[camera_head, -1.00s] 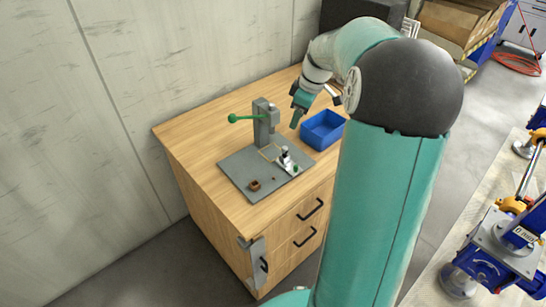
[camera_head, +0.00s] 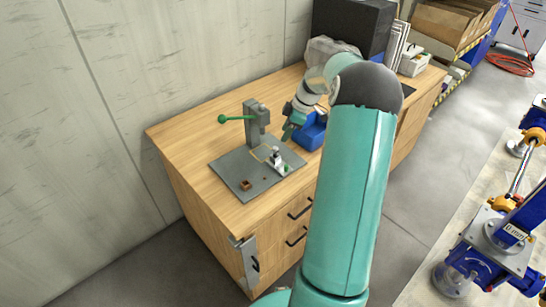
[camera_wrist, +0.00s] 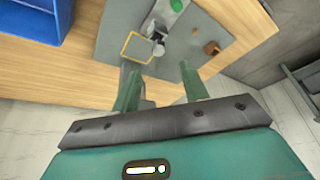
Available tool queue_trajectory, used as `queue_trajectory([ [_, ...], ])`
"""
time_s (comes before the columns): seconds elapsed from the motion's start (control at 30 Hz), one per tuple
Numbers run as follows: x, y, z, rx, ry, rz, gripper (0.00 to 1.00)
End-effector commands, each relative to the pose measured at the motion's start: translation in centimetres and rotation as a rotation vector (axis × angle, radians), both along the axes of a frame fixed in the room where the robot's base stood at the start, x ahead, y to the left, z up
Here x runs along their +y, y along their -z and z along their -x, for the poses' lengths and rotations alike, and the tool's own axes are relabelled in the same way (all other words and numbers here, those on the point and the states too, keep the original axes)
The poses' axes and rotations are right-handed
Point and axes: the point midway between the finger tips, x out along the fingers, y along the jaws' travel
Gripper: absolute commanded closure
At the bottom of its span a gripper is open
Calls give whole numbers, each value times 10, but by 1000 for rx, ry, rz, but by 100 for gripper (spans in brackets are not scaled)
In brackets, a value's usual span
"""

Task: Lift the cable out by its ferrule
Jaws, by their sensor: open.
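A grey plate (camera_head: 236,178) lies on the wooden cabinet top. It bears a grey press-like post (camera_head: 257,124) with a green-knobbed lever (camera_head: 223,119). A thin yellow cable loop (camera_head: 262,152) shows beside the post, and in the wrist view the yellow loop (camera_wrist: 124,46) lies flat near a small dark and white fitting (camera_wrist: 158,42). I cannot tell which part is the ferrule. My gripper (camera_head: 289,134) is open and empty, to the right of the post. In the wrist view its fingers (camera_wrist: 162,88) stand apart, in front of the plate's edge, touching nothing I can see.
A blue bin (camera_head: 312,132) stands just right of the plate, partly hidden by my arm. A small brown block (camera_head: 245,185) sits near the plate's front corner. A black box (camera_head: 352,28) stands at the back. The cabinet top left of the plate is clear.

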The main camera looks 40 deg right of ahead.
Motion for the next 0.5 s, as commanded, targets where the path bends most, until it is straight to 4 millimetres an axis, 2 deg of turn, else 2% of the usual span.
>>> queue_trajectory([
  [0.1,7,23,-5,2,1,-3,56],
  [0.2,11,36,-10,2,0,-1,56],
  [0.5,18,57,-19,2,-2,-1,56],
])
